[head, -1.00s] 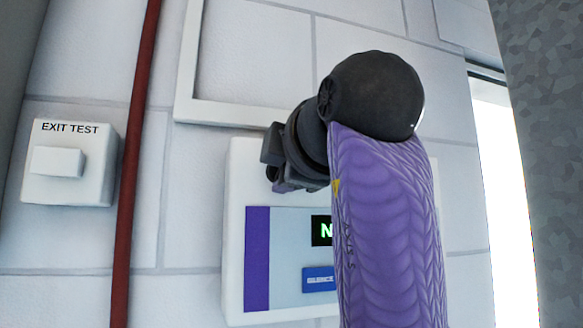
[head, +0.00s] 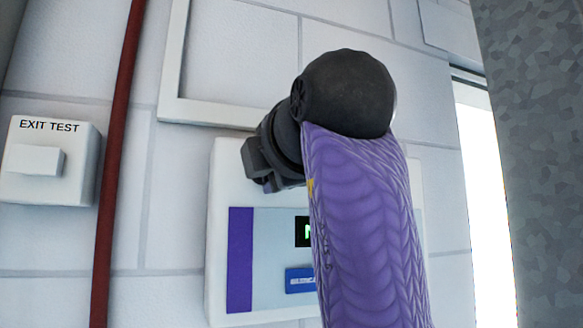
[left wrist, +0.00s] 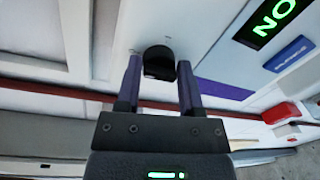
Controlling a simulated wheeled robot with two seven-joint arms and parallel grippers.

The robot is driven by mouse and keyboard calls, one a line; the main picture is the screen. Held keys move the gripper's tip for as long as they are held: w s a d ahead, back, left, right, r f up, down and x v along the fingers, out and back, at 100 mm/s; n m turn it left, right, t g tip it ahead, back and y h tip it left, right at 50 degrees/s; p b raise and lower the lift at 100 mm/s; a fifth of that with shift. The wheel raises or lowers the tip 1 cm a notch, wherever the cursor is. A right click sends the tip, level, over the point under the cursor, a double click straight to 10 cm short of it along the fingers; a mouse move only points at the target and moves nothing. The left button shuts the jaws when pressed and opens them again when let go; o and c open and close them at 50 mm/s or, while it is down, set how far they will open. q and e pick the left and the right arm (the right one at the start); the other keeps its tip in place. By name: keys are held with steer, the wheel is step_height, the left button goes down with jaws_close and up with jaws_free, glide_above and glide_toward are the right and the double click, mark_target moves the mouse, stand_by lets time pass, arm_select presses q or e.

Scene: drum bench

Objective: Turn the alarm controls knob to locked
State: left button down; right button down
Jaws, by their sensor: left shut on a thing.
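The alarm controls panel (head: 217,250) is a white wall box with a purple stripe, a grey face, a dark display (head: 302,231) with green letters and a blue button (head: 300,280). My left arm hides its right part in the head view. The black knob (left wrist: 158,56) shows in the left wrist view between the two purple fingers of my left gripper (left wrist: 159,72), which is shut on it. In the head view my left gripper (head: 264,163) is at the panel's top edge, with the knob hidden behind it. My right gripper is out of view.
A white EXIT TEST box (head: 50,160) is on the wall at left, beside a vertical red pipe (head: 120,150). A pale frame (head: 215,115) is above the panel. A bright opening (head: 485,190) and a grey speckled surface (head: 535,120) are at right.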

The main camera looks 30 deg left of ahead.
arm_select(q)
steer(key=shift+r, duration=0.15)
steer(key=shift+c, duration=1.4)
jaws_free()
steer(key=shift+d, duration=0.1)
steer(key=b+v, duration=0.3)
steer(key=v, duration=0.6)
steer(key=shift+s+d, duration=0.3)
